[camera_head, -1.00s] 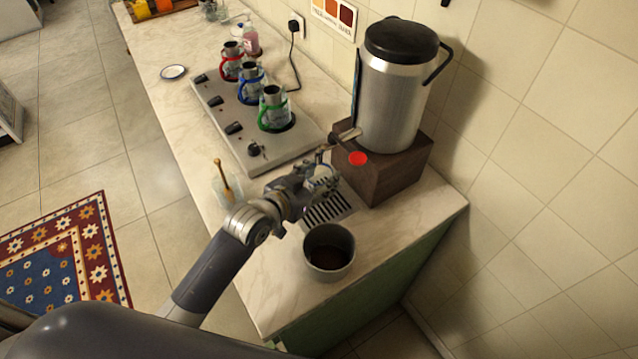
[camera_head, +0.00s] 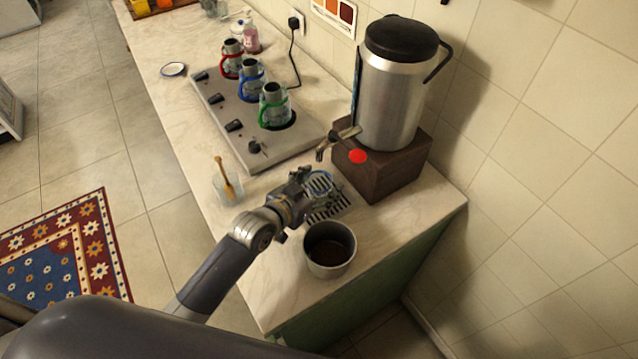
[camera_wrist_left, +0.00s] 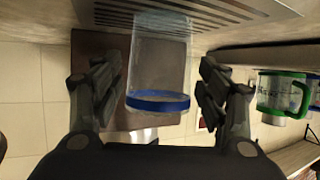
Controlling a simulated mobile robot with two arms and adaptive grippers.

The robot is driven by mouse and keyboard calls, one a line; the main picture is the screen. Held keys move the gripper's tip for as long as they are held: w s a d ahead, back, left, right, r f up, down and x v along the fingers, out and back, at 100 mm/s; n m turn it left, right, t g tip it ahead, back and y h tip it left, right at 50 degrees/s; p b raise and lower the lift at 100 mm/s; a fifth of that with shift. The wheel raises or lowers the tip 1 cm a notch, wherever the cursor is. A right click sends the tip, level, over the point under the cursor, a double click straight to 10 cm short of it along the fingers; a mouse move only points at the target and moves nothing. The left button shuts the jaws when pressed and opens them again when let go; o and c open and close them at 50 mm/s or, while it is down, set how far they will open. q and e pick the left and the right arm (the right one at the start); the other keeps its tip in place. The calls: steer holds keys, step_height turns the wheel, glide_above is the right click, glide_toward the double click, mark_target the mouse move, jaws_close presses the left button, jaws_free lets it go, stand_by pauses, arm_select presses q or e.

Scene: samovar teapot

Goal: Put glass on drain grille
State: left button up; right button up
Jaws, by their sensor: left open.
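The clear glass with a blue rim (camera_head: 321,183) stands on the slotted drain grille (camera_head: 330,210), in front of the wooden block under the urn. In the left wrist view the glass (camera_wrist_left: 158,70) has its base against the grille (camera_wrist_left: 215,20), and its blue rim faces the camera side. My left gripper (camera_head: 304,184) is just left of the glass. In the left wrist view its fingers (camera_wrist_left: 160,95) are open, one on each side of the glass, with gaps visible. My right gripper is not in view.
A metal pot with dark contents (camera_head: 330,250) stands in front of the grille. The urn (camera_head: 390,95) with its spout is behind it on a wooden block (camera_head: 385,170). A glass with a wooden stick (camera_head: 227,185) and a hotplate with several pots (camera_head: 250,110) are left.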

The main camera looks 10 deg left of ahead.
arm_select(q)
steer(key=shift+r, duration=0.1)
steer(key=shift+s+r, duration=0.1)
steer(key=b+v, duration=0.1)
steer(key=v, duration=1)
steer(key=shift+s+a+r, duration=0.15)
steer(key=shift+s+a, duration=0.05)
steer(key=shift+s, duration=0.1)
